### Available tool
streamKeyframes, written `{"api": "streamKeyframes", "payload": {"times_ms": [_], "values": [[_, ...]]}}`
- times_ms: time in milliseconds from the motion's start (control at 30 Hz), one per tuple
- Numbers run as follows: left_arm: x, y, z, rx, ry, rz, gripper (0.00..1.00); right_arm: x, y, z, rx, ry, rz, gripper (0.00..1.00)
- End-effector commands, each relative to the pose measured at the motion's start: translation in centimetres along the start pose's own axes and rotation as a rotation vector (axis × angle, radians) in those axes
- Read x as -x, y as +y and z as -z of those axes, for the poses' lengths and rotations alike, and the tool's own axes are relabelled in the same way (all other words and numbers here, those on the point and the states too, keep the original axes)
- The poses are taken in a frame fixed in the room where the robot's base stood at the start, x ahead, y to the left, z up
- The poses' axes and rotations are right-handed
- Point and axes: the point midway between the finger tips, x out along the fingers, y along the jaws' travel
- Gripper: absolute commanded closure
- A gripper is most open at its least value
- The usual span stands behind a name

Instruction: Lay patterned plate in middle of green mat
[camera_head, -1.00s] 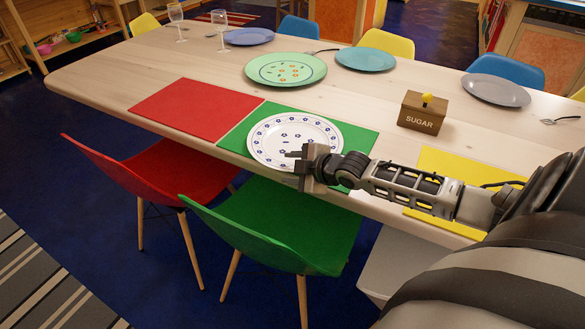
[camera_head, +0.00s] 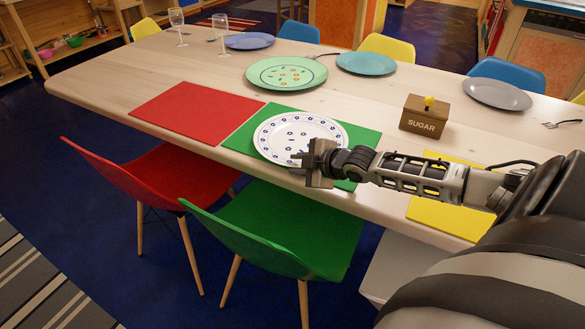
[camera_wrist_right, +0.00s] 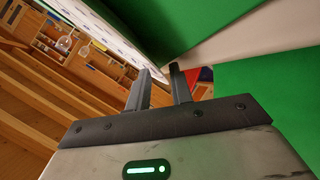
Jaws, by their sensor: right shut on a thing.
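The patterned plate (camera_head: 298,133), white with blue marks around its rim, is over the green mat (camera_head: 359,137), a little toward the mat's front edge in the head view. My right gripper (camera_head: 306,158) is shut on the plate's near right rim. In the right wrist view the plate (camera_wrist_right: 105,42) shows tilted at the fingers (camera_wrist_right: 162,82), with the green mat (camera_wrist_right: 205,25) beside it. I cannot tell whether the plate touches the mat. My left gripper is not in view.
A red mat (camera_head: 196,113) lies to the left and a yellow mat (camera_head: 440,214) to the right. A sugar box (camera_head: 424,117) and a green plate (camera_head: 286,73) stand behind. Green (camera_head: 285,225) and red (camera_head: 165,180) chairs stand at the table's front edge.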

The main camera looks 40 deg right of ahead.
Motion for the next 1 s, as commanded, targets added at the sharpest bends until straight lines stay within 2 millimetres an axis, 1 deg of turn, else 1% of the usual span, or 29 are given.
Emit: {"api": "streamKeyframes", "payload": {"times_ms": [33, 300, 333, 400, 767, 867, 1000], "values": [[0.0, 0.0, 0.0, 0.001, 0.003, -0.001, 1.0, 0.0, -0.4, -0.6, -0.009, -0.013, 0.01, 1.0], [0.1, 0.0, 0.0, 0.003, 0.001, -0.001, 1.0, 0.0, -0.4, -0.8, -0.011, -0.015, 0.011, 1.0], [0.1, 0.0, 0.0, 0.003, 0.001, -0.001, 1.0, 0.0, -0.4, -0.8, -0.011, -0.016, 0.011, 0.7], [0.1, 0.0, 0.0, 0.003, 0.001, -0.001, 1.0, 0.0, -0.4, -0.8, -0.01, -0.016, 0.013, 0.53], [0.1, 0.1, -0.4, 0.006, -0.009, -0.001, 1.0, 0.0, -0.8, -0.7, -0.008, -0.015, 0.018, 0.53], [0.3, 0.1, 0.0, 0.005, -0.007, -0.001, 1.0, 0.2, -0.6, -0.5, -0.007, -0.014, 0.018, 0.53], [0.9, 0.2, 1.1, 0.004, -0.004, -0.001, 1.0, 0.9, 0.0, 0.0, -0.003, -0.01, 0.018, 0.53]]}}
